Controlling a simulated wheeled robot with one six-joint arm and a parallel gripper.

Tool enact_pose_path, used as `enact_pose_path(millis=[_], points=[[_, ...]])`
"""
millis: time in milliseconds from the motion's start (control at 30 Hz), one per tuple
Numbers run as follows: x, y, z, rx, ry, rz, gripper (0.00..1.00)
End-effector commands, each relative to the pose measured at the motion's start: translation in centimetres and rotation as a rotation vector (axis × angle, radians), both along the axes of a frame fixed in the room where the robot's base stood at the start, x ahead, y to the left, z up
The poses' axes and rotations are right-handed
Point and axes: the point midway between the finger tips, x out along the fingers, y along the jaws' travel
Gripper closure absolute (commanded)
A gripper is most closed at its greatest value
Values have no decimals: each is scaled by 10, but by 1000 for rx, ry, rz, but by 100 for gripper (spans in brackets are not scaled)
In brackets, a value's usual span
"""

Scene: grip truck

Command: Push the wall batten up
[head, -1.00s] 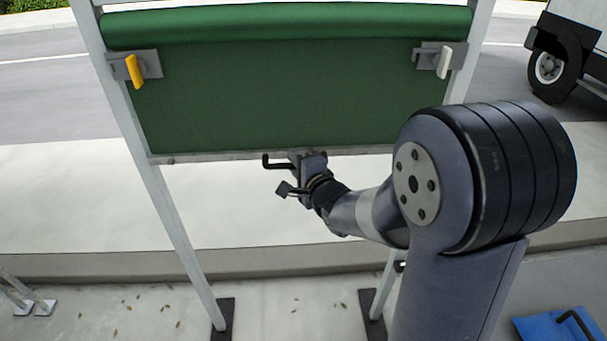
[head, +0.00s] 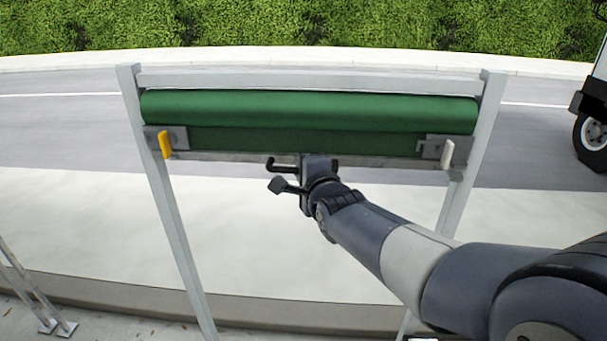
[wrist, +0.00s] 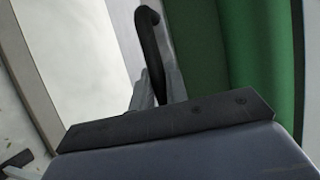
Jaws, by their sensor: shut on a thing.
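The wall batten (head: 240,160) is a grey bar along the bottom edge of the green cloth wall (head: 300,140). Most of the cloth is wound in a thick green roll (head: 310,108) under the frame's top bar; only a short strip hangs below it. My gripper (head: 302,172) is at the middle of the batten, shut on it. A black hooked handle (head: 280,166) shows beside it, and also in the wrist view (wrist: 152,50). A yellow latch (head: 166,144) sits near the batten's left end and a white latch (head: 447,153) near its right end. The fingertips' contact is hidden.
Two grey posts, left (head: 165,200) and right (head: 470,150), and a top bar (head: 320,80) frame the wall. A truck wheel (head: 590,135) stands at the far right. Metal legs (head: 30,290) stand at the lower left. Pale pavement below the batten is clear.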

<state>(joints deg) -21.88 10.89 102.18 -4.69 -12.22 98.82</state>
Motion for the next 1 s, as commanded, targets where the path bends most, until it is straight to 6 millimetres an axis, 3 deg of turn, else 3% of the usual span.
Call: enact_pose_path(millis=[33,267,300,533,833,1000], points=[[1,0,8,6,-17,0,100],[1,0,10,7,-22,0,100],[1,0,10,7,-23,0,82],[1,0,8,5,-17,0,64],[-1,-1,5,4,-11,0,64],[-14,-6,7,4,-14,0,64]])
